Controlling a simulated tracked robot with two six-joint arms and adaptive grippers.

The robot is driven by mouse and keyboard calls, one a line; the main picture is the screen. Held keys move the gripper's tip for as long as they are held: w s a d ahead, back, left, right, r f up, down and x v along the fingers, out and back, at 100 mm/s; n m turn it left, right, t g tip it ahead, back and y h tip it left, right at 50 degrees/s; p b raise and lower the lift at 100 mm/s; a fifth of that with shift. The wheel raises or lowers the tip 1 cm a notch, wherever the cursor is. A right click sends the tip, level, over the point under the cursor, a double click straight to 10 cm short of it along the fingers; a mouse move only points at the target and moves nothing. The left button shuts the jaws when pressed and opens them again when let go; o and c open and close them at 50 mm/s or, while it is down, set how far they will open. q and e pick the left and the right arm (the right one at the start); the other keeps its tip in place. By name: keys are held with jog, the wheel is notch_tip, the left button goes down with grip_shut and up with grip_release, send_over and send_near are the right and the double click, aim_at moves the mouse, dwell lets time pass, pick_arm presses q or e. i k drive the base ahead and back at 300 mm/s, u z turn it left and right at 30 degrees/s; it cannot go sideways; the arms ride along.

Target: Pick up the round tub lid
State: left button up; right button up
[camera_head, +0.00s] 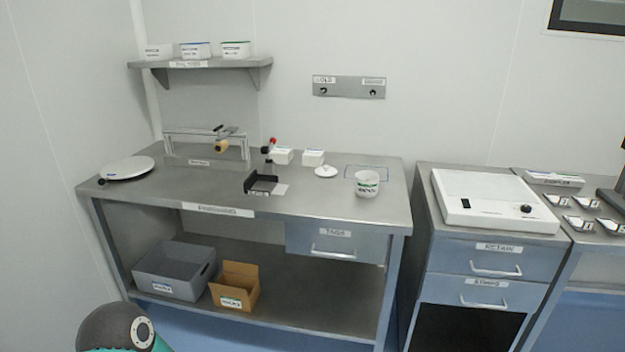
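The round tub lid (326,171) is a small white disc lying flat on the steel bench, right of centre, with a small raised part on top. A white round tub (367,184) with a green-edged label stands upright on the bench to the right of the lid, apart from it. No gripper shows in the head view. Only a rounded dark and teal part of my own body shows at the bottom left, far from the lid.
White boxes (313,157) stand just behind the lid. A black holder (262,184) is to its left, and a white turntable-like disc (127,168) lies at the bench's left end. A white flat device (493,200) sits on the right cabinet. The bench's front strip is mostly clear.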

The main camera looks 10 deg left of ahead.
aim_at(326, 171)
jog(key=u, duration=0.5)
jog(key=i, duration=0.95)
jog(key=z, duration=0.05)
